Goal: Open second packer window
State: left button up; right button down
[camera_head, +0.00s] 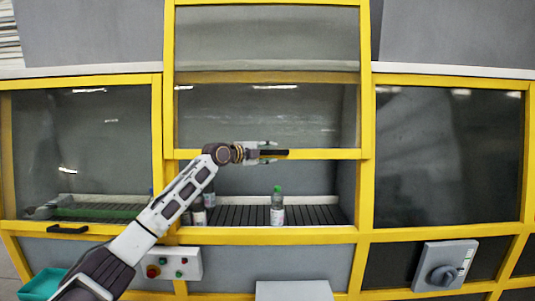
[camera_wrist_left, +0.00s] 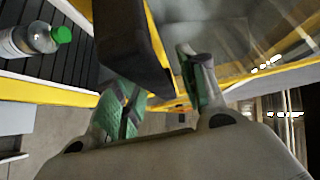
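The middle packer window (camera_head: 265,115) is a yellow-framed clear pane. It stands raised, with an open gap beneath its lower bar. A dark handle (camera_head: 275,153) sits on that bar and shows large in the left wrist view (camera_wrist_left: 135,45). My left gripper (camera_head: 268,151) is at this handle. In the left wrist view its green-padded fingers (camera_wrist_left: 160,90) are spread apart, with the handle's end at the gap between them. I cannot tell whether they touch it. My right gripper is not in view.
A green-capped bottle (camera_head: 277,207) stands on the dark conveyor (camera_head: 310,214) below the raised window; other bottles are partly behind my left arm. The left window (camera_head: 80,140) and right dark panel (camera_head: 448,155) are down. A button box (camera_head: 174,263) and rotary switch (camera_head: 444,268) sit below.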

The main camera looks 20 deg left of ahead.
pick_arm(q)
jog(key=shift+s, duration=0.2)
jog(key=v, duration=1.1)
jog(key=shift+s+a, duration=0.2)
jog(key=shift+s, duration=0.05)
dwell(0.4)
dwell(0.4)
